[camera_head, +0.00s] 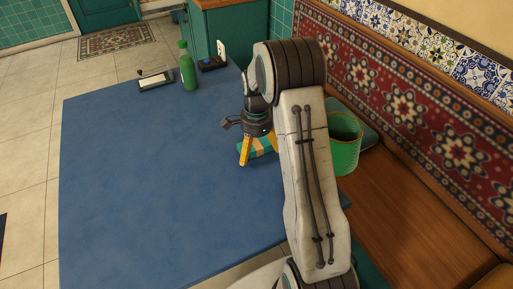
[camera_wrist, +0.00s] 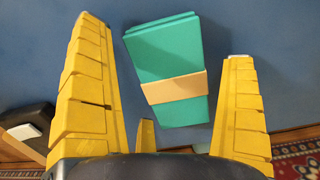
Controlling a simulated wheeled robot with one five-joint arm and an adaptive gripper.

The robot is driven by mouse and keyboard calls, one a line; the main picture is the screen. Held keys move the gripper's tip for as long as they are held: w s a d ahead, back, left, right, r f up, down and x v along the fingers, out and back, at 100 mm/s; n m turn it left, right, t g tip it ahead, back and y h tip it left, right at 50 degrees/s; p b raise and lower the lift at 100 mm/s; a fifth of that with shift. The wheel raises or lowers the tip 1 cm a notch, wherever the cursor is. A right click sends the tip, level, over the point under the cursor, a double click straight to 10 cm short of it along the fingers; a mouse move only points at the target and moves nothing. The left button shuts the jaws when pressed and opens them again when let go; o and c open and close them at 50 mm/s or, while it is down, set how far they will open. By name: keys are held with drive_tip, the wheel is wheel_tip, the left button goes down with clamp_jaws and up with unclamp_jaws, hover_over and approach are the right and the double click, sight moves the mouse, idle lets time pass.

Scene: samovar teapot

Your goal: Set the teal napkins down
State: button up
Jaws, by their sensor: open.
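The teal napkins (camera_wrist: 165,50) are a folded stack with a tan band around it. In the wrist view they lie on the blue table, slightly tilted, between the tips of my yellow fingers, with a gap on both sides. In the head view the napkins (camera_head: 258,149) show partly beneath my gripper (camera_head: 246,152), near the table's right side; my arm hides the rest. My gripper is open, and no finger visibly touches the stack.
A green bottle (camera_head: 188,68), a napkin-holder-like box (camera_head: 156,81) and a dark item (camera_head: 211,63) stand at the table's far end. A green bucket (camera_head: 345,150) is right of my arm, by the wooden bench (camera_head: 400,200). The blue table (camera_head: 150,190) is clear at left and front.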

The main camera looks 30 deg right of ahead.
sight(256, 146)
wheel_tip(256, 146, up, 12)
drive_tip(key=p, duration=0.2)
drive_tip(key=s+a+r+n+t, duration=0.1)
drive_tip(key=s+a+r+n, duration=0.25)
drive_tip(key=s+n, duration=0.2)
drive_tip(key=s+a+r+n+t, duration=0.1)
drive_tip(key=s+a+r+n, duration=0.25)
drive_tip(key=s, duration=0.25)
drive_tip(key=s+a+f+n+t, duration=0.1)
drive_tip(key=s+a+n, duration=0.2)
drive_tip(key=s+n, duration=0.6)
drive_tip(key=shift+s+f, duration=0.25)
drive_tip(key=shift+s, duration=1.95)
